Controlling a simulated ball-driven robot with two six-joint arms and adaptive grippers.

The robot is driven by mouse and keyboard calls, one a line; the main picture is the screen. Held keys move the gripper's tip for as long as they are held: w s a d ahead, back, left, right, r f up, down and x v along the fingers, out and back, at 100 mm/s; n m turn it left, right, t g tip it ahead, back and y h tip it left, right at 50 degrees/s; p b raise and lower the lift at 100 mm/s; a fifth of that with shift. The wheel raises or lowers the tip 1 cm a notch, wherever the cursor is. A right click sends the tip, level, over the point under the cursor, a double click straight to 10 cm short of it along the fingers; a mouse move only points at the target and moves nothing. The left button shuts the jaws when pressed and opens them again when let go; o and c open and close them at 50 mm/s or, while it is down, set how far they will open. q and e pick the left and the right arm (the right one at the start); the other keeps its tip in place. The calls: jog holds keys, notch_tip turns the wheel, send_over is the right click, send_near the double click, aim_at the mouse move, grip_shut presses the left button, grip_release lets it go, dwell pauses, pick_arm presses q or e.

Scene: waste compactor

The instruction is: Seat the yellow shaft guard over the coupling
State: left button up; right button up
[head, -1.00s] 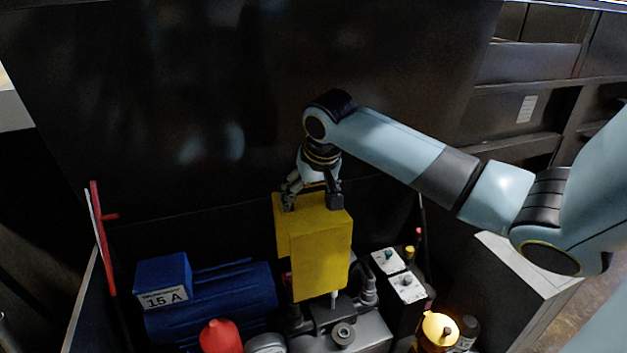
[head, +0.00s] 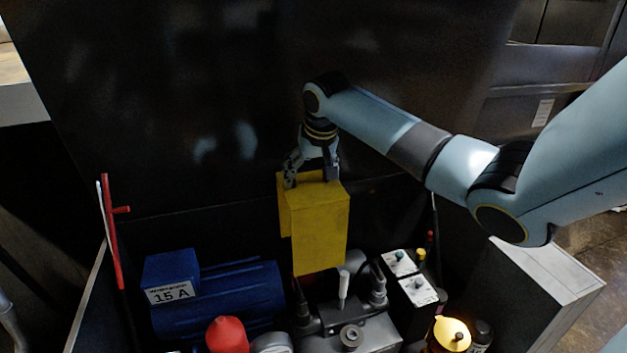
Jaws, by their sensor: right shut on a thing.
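The yellow shaft guard (head: 320,231) is a box-shaped cover, hanging upright in the middle of the head view. My right gripper (head: 312,180) is shut on its top edge from above. The guard hangs above the gap between the blue motor (head: 225,295) and the dark grey pump (head: 345,325). It appears raised clear of them. The coupling cannot be made out; the guard and the shadow below it hide that area. My left gripper is not in view.
A red-topped item (head: 227,335) stands in front of the motor. A lit amber lamp (head: 450,335) stands at the front right. Two white switch boxes (head: 417,291) stand right of the pump. A red lever (head: 112,230) rises at the left. A dark wall stands behind.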

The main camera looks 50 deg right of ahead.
jog(key=shift+w+d+b, duration=0.4)
jog(key=shift+w+b, duration=0.05)
jog(key=shift+w, duration=0.3)
jog(key=shift+w+d+b, duration=0.4)
jog(key=shift+w, duration=0.35)
jog(key=shift+w+d+b, duration=0.4)
jog(key=shift+w+b, duration=0.05)
jog(key=shift+w, duration=0.3)
jog(key=w+d+b, duration=0.3)
jog(key=w+b, duration=0.2)
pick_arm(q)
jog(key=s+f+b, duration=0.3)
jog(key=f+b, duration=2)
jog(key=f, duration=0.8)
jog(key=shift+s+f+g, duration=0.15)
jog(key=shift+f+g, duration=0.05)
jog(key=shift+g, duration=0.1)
pick_arm(e)
jog(key=shift+s+a+f, duration=0.1)
jog(key=shift+f, duration=9.25)
jog(key=shift+s+a+f, duration=0.1)
jog(key=shift+f, duration=9.25)
pick_arm(q)
jog(key=shift+b, duration=0.3)
